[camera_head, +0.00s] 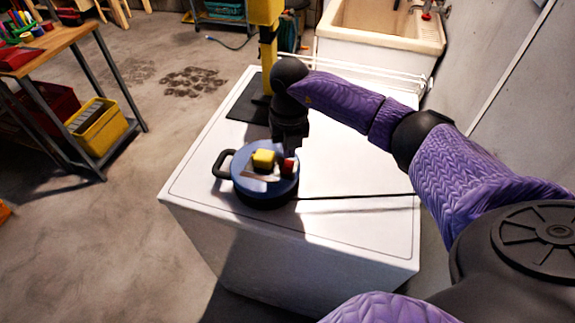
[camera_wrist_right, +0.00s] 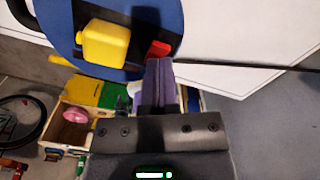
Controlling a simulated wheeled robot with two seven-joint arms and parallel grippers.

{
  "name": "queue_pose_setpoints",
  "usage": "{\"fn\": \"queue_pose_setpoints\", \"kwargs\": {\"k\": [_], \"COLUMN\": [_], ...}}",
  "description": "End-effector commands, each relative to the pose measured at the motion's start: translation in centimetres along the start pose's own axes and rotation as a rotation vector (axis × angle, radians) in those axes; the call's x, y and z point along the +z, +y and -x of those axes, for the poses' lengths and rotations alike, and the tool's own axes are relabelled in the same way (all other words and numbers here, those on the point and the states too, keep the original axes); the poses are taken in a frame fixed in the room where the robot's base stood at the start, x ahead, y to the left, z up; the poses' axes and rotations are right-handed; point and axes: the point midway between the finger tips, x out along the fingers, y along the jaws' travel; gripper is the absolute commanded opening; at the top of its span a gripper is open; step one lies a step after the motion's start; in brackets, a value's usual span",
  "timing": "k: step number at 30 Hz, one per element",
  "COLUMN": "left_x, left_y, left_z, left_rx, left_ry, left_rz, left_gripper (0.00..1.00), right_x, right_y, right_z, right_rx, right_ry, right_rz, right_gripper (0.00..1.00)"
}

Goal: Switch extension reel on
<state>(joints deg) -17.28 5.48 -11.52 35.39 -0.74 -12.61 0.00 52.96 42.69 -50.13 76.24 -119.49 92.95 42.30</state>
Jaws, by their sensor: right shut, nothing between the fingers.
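The extension reel (camera_head: 262,190) is a blue round disc with a black handle, lying on a white appliance top. A yellow block and a red switch (camera_head: 289,165) sit on its face. My right gripper (camera_head: 291,150) points down over the reel, close to the red switch. In the right wrist view the reel's blue face (camera_wrist_right: 55,22), the yellow block (camera_wrist_right: 106,42) and the red switch (camera_wrist_right: 160,48) show. There the right gripper's fingers (camera_wrist_right: 159,64) are together and empty, their tips just beside the red switch; I cannot tell whether they touch it. My left gripper is out of view.
The white appliance top (camera_head: 350,230) is mostly clear around the reel. A black cable (camera_head: 350,197) runs right from the reel. A yellow stand on a black base (camera_head: 250,105) rises behind. A sink (camera_head: 385,25) is at the back, a workbench (camera_head: 50,45) at left.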

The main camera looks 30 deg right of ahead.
Motion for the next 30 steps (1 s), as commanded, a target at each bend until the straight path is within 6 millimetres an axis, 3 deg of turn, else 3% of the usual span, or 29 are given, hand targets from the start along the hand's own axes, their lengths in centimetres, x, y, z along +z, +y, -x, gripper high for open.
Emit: {"fn": "queue_pose_setpoints", "kwargs": {"k": [30], "left_x": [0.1], "left_y": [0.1], "left_z": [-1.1], "left_rx": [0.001], "left_ry": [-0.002], "left_rz": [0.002], "left_gripper": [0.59], "right_x": [0.0], "right_y": [0.0], "right_z": [-1.6], "right_rx": [0.0], "right_ry": [0.0], "right_rz": [0.0], "right_gripper": [0.0]}}
